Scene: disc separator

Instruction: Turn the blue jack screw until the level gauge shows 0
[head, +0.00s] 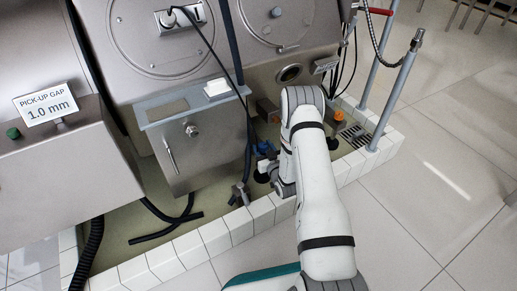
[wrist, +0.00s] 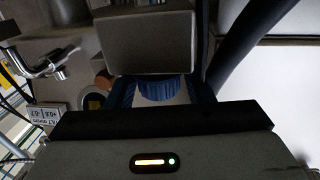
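The blue jack screw (wrist: 160,90) shows in the wrist view as a ribbed blue knob, partly hidden under a grey metal block and behind my gripper's body. My gripper (wrist: 162,98) has one dark blue finger on each side of the knob, with pale gaps between. It looks open around the knob; contact is not visible. In the head view my gripper (head: 265,164) is low at the machine's base, beside blue parts. A small white plate with upside-down figures, possibly the level gauge (wrist: 46,116), is at the left of the wrist view; its reading is unclear.
A steel box (head: 200,140) hangs left of my gripper. A white tiled curb (head: 215,237) edges the sump. An orange knob (head: 336,117) and blue-grey posts (head: 390,98) stand right of my arm. A sign (head: 46,104) reads "PICK-UP GAP 1.0 mm". Open floor lies right.

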